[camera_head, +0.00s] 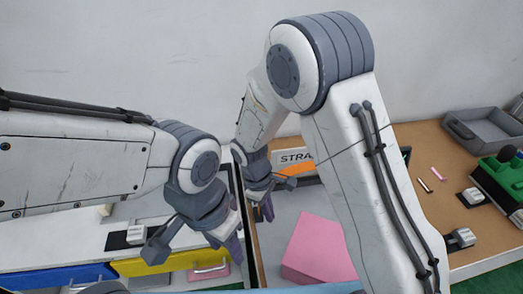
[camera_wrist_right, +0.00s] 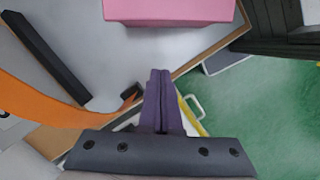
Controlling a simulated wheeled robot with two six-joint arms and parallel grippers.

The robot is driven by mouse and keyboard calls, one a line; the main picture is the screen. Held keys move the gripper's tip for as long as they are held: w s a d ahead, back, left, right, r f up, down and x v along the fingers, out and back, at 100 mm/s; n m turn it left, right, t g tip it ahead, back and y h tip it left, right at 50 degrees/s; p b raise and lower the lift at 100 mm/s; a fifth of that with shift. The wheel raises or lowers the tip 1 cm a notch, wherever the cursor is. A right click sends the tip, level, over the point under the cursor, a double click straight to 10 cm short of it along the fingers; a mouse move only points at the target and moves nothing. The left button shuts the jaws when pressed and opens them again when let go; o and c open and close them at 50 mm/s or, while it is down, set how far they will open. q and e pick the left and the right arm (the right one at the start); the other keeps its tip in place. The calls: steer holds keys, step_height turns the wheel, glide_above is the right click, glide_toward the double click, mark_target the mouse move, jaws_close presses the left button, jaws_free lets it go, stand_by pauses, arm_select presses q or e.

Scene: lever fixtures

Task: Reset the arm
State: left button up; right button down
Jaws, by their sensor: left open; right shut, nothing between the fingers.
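My left gripper (camera_head: 236,246) has purple fingers and points down near the middle of the head view, just left of a wooden edge. It holds nothing that I can see. My right gripper (camera_head: 267,208) hangs beyond it, near an orange strip (camera_head: 296,170). In the right wrist view its purple fingers (camera_wrist_right: 158,98) are shut with nothing between them. The orange strip (camera_wrist_right: 45,118) and a black bar (camera_wrist_right: 48,57) lie to their left there. A pink block (camera_head: 322,250) sits right of my grippers, and it shows at the top of the wrist view (camera_wrist_right: 170,11). I cannot tell which part is the task's arm.
A white lever fixture (camera_head: 136,234) on a black plate stands at left, above blue (camera_head: 60,278) and yellow (camera_head: 165,262) drawers. More fixtures (camera_head: 472,196) (camera_head: 461,238), a green machine (camera_head: 503,180) and a grey tray (camera_head: 487,127) stand at right. My right arm hides part of the table.

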steer(key=s+r+m+t+y, duration=0.1)
steer(key=s+r+m+y, duration=0.2)
steer(key=s+r, duration=1.3)
steer(key=shift+s+r+m+t, duration=0.3)
steer(key=shift+r+m, duration=0.15)
steer(key=shift+m, duration=0.15)
